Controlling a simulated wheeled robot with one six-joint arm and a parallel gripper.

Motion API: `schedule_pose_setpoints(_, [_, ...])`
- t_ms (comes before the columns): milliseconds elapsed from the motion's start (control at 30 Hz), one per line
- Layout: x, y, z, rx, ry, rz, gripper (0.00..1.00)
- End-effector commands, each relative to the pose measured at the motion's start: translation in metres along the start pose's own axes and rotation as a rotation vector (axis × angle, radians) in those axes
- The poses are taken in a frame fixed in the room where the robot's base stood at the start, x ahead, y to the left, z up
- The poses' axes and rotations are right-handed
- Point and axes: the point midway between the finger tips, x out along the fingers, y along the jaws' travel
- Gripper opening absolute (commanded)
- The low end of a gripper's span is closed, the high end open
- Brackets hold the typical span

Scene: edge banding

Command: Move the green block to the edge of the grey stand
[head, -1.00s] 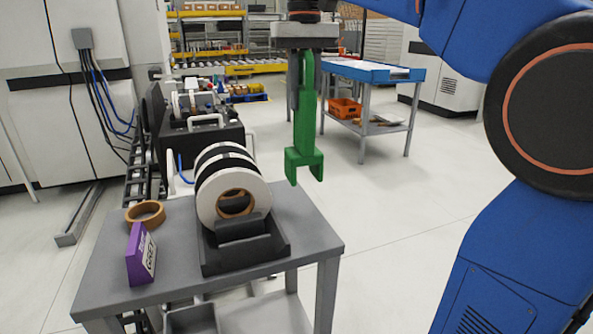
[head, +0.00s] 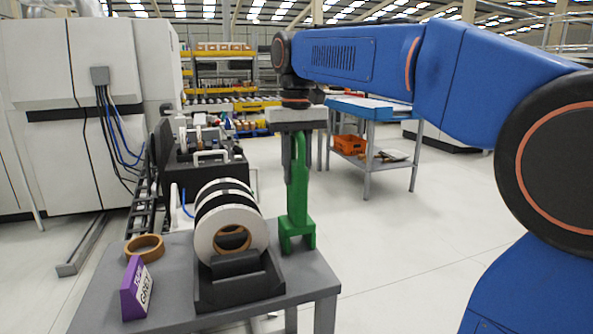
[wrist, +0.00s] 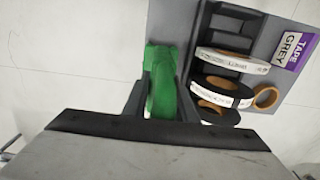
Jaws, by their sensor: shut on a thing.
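The green block (head: 299,215) is upright, with a tall stem and a forked foot. My gripper (head: 296,172) is shut on its upper stem from above. The foot is at the right edge of the grey stand (head: 310,270), beside the tape holder; I cannot tell whether it touches the top. In the wrist view the green block (wrist: 162,80) sits between my gripper's fingers (wrist: 161,100), next to the grey stand (wrist: 262,30). The lower part of the block is partly hidden there.
The black holder (head: 238,285) with white and black tape rolls (head: 228,215) stands close left of the block. A brown ring (head: 144,247) and a purple-and-white tape sign (head: 137,288) are on the stand's left. Floor to the right is clear; a blue table (head: 372,108) stands behind.

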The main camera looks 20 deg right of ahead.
Motion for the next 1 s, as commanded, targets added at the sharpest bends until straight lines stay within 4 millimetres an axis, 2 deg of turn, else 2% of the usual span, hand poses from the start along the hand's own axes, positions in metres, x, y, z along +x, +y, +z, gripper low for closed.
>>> schedule_pose_setpoints(100, [0.003, 0.000, 0.000, 0.000, -0.001, 0.000, 0.00])
schedule_pose_setpoints(133, [0.003, 0.000, 0.000, 0.000, -0.001, 0.000, 0.29])
schedule_pose_setpoints(200, [0.003, 0.000, 0.000, 0.000, -0.001, 0.000, 0.43])
schedule_pose_setpoints(467, [0.003, 0.000, 0.000, 0.000, -0.001, 0.000, 0.43])
schedule_pose_setpoints(633, [-0.006, 0.000, -0.001, 0.000, 0.001, 0.000, 0.43])
schedule_pose_setpoints(767, [-0.025, 0.000, -0.001, 0.000, 0.002, 0.000, 0.43])
schedule_pose_setpoints(1000, [-0.072, 0.000, -0.001, 0.000, 0.002, 0.000, 0.43])
